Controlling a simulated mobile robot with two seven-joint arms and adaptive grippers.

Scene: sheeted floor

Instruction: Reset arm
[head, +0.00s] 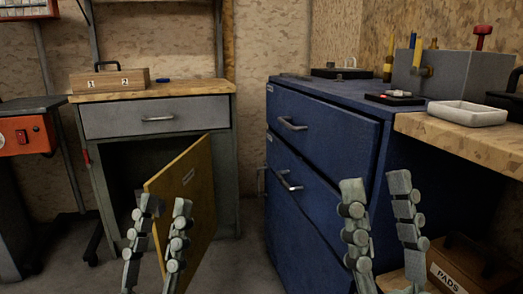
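My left gripper (162,205) is at the lower left of the head view, in front of the workbench and its yellow cabinet door. Its two fingers stand upright and apart, with nothing between them. My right gripper (375,188) is at the lower right, in front of the blue drawer cabinet. Its two fingers also stand upright and apart, with nothing between them. Both grippers are open. The wrists and most of both arms are below the picture's edge.
The yellow door (192,187) hangs open behind my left gripper. The blue drawer cabinet (318,155) has its drawers shut. A wooden counter (458,138) holds a white tray (467,114), with a PADS box (462,272) below. Bare floor (243,255) lies between the cabinets.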

